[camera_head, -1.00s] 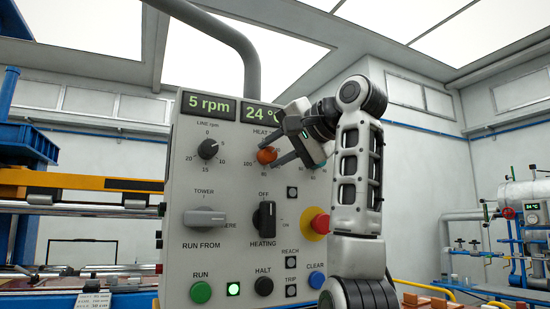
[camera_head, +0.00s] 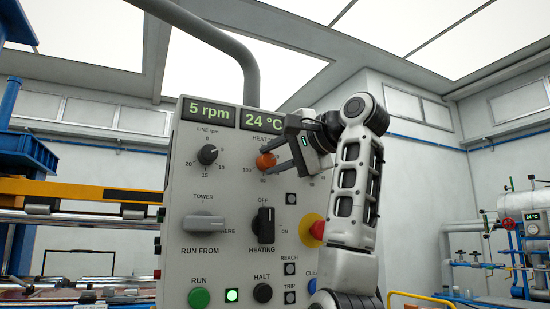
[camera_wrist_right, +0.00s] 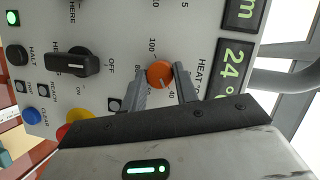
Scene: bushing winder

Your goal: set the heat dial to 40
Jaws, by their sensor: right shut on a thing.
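The orange heat dial (camera_head: 265,161) is on the upper right of the grey control panel, under the 24 °C display (camera_head: 262,119). My right gripper (camera_wrist_right: 159,73) is shut on the dial, one finger on each side of it in the right wrist view. The dial (camera_wrist_right: 160,75) has printed numbers around it, with 100, 80 and 40 partly readable there. A small light mark shows on the dial's side facing the 40, but its exact setting is too small to tell. My fingers and hand hide part of the scale. My left gripper is not in view.
Below the dial are the black heating switch (camera_head: 265,224), the grey tower switch (camera_head: 203,224) and several push buttons. A red stop button (camera_head: 318,230) on yellow sits near my right arm. The line rpm knob (camera_head: 207,154) is left of the dial.

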